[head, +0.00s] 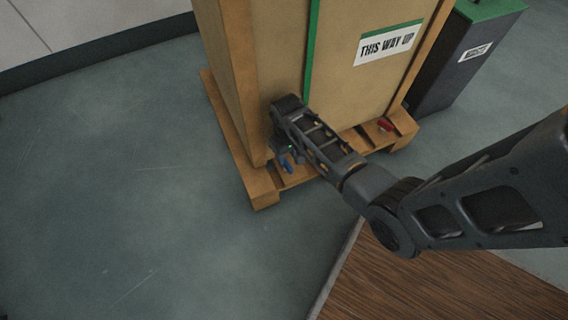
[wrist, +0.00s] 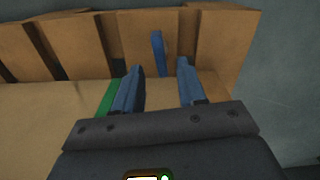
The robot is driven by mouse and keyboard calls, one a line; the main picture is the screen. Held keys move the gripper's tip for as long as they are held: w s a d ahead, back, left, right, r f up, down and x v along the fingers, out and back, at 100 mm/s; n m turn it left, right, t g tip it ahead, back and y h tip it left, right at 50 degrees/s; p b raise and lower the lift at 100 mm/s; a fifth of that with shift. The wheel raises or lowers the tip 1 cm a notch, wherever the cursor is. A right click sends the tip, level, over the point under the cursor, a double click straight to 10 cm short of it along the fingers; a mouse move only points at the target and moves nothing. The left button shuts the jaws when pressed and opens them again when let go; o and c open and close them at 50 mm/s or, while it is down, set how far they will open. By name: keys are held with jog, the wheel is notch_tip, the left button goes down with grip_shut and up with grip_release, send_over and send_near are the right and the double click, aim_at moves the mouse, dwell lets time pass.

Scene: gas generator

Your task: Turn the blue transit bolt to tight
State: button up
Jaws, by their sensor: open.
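The blue transit bolt shows in the wrist view (wrist: 158,53) as a narrow upright blue bar against the wooden pallet (wrist: 225,40). In the head view the blue bolt (head: 286,165) is a small blue shape low on the pallet's near side, close under my gripper. My gripper (wrist: 160,68) is open, its two bluish-grey fingers on either side of the bolt's line in the picture. No contact with the bolt shows, and the gap in depth is hard to tell. In the head view my wrist partly hides the fingers.
A tall crate (head: 275,70) with a green strip and a "THIS WAY UP" label stands on the pallet. A red bolt (head: 385,124) sits further right on the pallet. A dark box with a green top (head: 490,9) stands behind right. The floor at left is clear.

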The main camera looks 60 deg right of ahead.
aim_at(287, 163)
jog(key=shift+f+b, duration=1.05)
jog(key=shift+f, duration=1.35)
grip_shut()
